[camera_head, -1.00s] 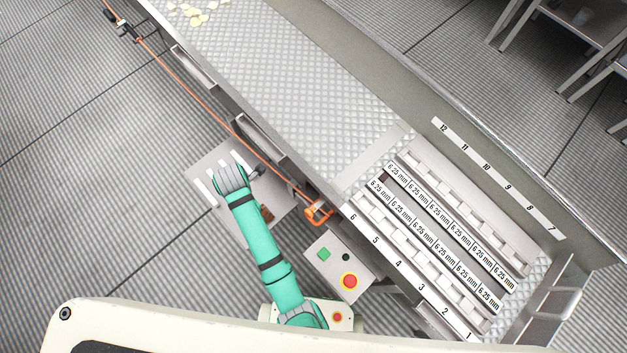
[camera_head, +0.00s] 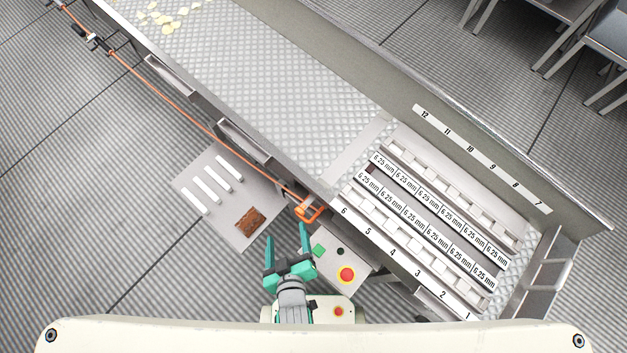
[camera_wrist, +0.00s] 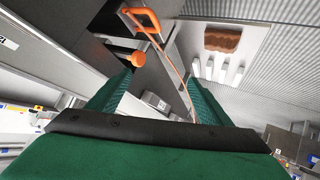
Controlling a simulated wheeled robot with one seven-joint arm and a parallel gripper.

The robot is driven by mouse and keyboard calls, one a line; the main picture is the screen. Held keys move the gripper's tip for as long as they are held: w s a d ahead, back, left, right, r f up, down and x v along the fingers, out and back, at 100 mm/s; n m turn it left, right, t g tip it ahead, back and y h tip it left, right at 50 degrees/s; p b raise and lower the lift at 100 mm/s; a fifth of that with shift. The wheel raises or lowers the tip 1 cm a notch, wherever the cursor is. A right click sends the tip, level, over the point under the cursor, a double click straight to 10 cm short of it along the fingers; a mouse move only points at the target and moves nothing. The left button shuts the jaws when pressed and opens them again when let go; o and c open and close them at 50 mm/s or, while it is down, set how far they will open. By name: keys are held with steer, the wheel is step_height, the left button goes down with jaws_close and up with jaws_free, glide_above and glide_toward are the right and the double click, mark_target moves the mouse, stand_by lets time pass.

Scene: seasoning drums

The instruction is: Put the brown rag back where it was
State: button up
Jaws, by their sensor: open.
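The brown rag (camera_head: 250,221) lies flat on the lower right part of a grey plate (camera_head: 213,165) beside the long machine. It also shows in the wrist view (camera_wrist: 222,40), at the upper right. My gripper (camera_head: 287,238) is open and empty, to the lower right of the rag and apart from it, just left of the control box. In the wrist view both green fingers of my gripper (camera_wrist: 158,95) are spread with nothing between them.
Several white bars (camera_head: 212,184) lie on the plate by the rag. An orange handle (camera_head: 309,213) and orange cord (camera_head: 215,131) run along the machine's edge. A control box (camera_head: 331,257) with a red button stands right of my gripper. Open floor lies to the left.

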steer(key=s+d+r+m+t+h, duration=0.1)
steer(key=s+d+r+m+t, duration=0.1)
steer(key=r, duration=0.5)
steer(key=s+d+r+m+t+h, duration=0.1)
steer(key=s+d+r+m+t, duration=0.1)
steer(key=r, duration=0.6)
steer(key=s+d+m, duration=0.1)
steer(key=d+m, duration=0.1)
steer(key=d, duration=0.1)
steer(key=shift+s+d, duration=0.35)
